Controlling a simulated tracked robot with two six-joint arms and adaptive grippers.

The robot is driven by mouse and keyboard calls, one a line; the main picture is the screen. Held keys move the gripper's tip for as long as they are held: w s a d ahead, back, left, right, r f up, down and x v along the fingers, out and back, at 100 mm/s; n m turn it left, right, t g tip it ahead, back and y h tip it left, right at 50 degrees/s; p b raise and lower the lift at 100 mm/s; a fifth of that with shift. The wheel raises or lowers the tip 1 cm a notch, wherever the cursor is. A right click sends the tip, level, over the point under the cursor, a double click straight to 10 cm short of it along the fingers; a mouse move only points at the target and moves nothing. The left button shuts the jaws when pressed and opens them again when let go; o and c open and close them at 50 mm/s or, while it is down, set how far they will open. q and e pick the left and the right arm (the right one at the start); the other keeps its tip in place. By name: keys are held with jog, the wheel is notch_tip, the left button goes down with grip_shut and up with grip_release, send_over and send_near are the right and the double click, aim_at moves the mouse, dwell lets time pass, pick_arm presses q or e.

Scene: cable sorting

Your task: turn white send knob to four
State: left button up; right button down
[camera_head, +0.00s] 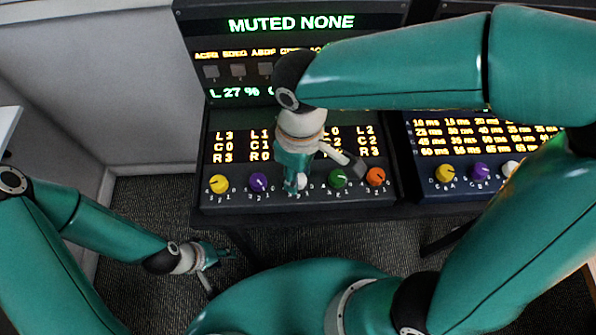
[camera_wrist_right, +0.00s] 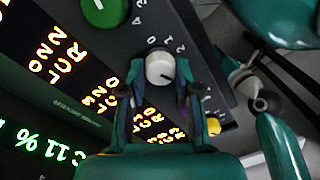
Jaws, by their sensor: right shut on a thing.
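The white knob (camera_head: 303,180) is in the middle of the knob row on the left console (camera_head: 230,200), partly hidden by my right gripper (camera_head: 294,183). In the right wrist view the white knob (camera_wrist_right: 160,68) sits between the two fingertips of my right gripper (camera_wrist_right: 160,72), which is shut on it. A short dark mark on its face points to the lower right of that view. Small numbers are printed around it, only partly readable. My left gripper (camera_head: 212,256) hangs low at the left, away from the console; its jaws are too small to judge.
A yellow knob (camera_head: 218,184) and a purple knob (camera_head: 258,182) are left of the white one; a green knob (camera_head: 340,178) and an orange knob (camera_head: 375,177) are right. A second console (camera_head: 440,190) with more knobs stands at the right. The upper screen (camera_head: 290,24) reads "MUTED NONE".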

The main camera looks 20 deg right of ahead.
jog(key=shift+m, duration=0.5)
jog(key=c, duration=0.8)
grip_release()
notch_tip(320, 180, up, 12)
jog(key=shift+w+d, duration=0.2)
jog(key=shift+d, duration=0.1)
jog(key=shift+f, duration=0.1)
